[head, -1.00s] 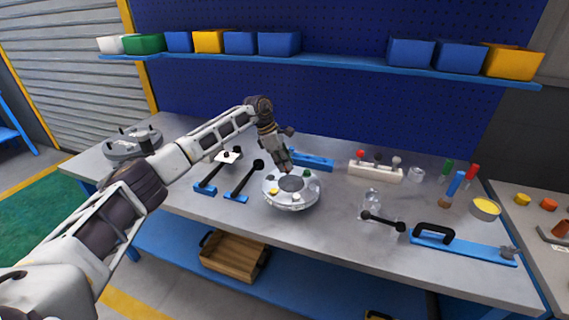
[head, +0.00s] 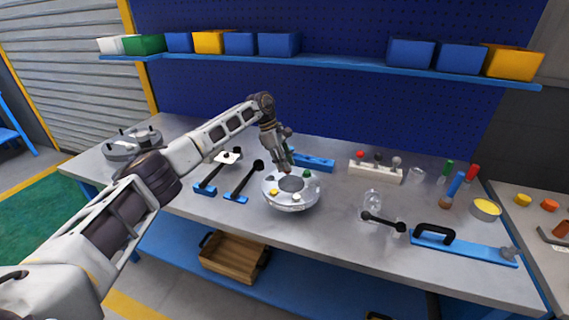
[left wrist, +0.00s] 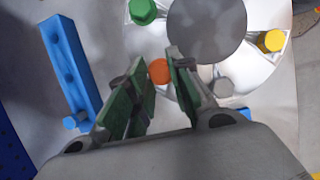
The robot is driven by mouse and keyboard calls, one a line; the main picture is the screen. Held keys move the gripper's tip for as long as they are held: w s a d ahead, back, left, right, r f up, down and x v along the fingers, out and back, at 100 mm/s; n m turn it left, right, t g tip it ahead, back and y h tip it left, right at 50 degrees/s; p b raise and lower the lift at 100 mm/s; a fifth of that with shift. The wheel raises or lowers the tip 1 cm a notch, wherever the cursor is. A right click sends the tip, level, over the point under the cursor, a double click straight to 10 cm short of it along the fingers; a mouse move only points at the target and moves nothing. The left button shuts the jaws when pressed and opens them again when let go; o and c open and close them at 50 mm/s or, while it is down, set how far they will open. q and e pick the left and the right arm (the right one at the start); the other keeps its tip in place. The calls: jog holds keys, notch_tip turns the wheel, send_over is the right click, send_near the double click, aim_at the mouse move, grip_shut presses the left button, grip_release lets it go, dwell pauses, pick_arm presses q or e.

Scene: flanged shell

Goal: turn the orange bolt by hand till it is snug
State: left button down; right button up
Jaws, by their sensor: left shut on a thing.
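The round silvery flanged shell (head: 291,205) sits on the workbench, with a dark grey disc (head: 291,184) in its middle. It also shows in the left wrist view (left wrist: 255,75). Around its flange are a green bolt (left wrist: 143,11), a yellow bolt (left wrist: 271,41), a grey bolt (left wrist: 221,88) and the orange bolt (left wrist: 160,72). My left gripper (head: 286,168) reaches down to the shell's far edge. In the left wrist view its green-padded fingers (left wrist: 161,80) are shut on the orange bolt, whose top shows between the tips. In the head view the gripper hides this bolt. My right gripper is not visible.
A blue rack (head: 318,163) stands close behind the shell. Black-handled tools on blue bases (head: 236,197) lie to its left. A white block with coloured knobs (head: 375,173) and a clear glass jar (head: 372,200) stand to the right. The bench in front of the shell is clear.

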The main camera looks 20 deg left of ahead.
pick_arm(q)
jog(key=shift+w+r, duration=0.15)
jog(key=shift+r, duration=0.2)
jog(key=c, duration=1.5)
grip_release()
jog(key=shift+o, duration=1.1)
jog(key=shift+f, duration=0.15)
jog(key=v, duration=1.2)
jog(key=shift+a+f, duration=0.1)
